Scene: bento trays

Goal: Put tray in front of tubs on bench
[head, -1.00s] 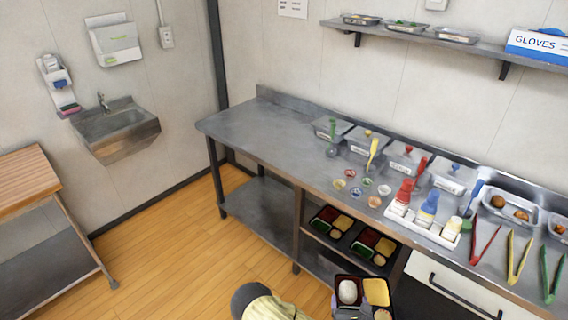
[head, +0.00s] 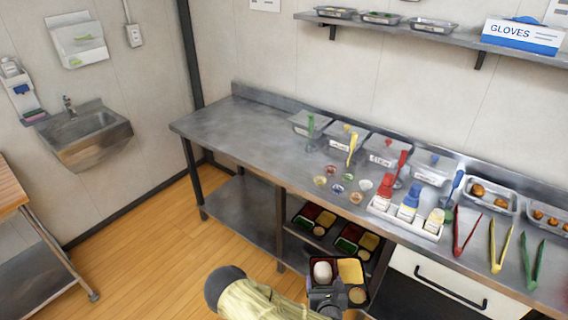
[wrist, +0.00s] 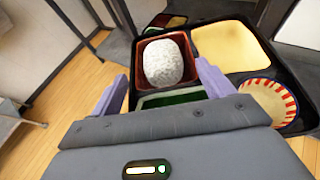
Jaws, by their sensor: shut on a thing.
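My gripper (head: 325,290) is shut on a black bento tray (head: 367,283), in front of the bench and below its top. In the wrist view, the fingers (wrist: 163,75) stand either side of a red cup of rice at the near part of the tray (wrist: 284,58). The tray also holds a flat yellow food and a striped round cup; its near edge is hidden by my gripper.
Small bowls (head: 338,188) stand in front of the left tubs. A bottle caddy (head: 405,222) and tongs (head: 465,240) lie to the right. The bench's left part is clear. More filled trays (head: 312,222) sit on the shelf below. A sink (head: 88,135) hangs at left.

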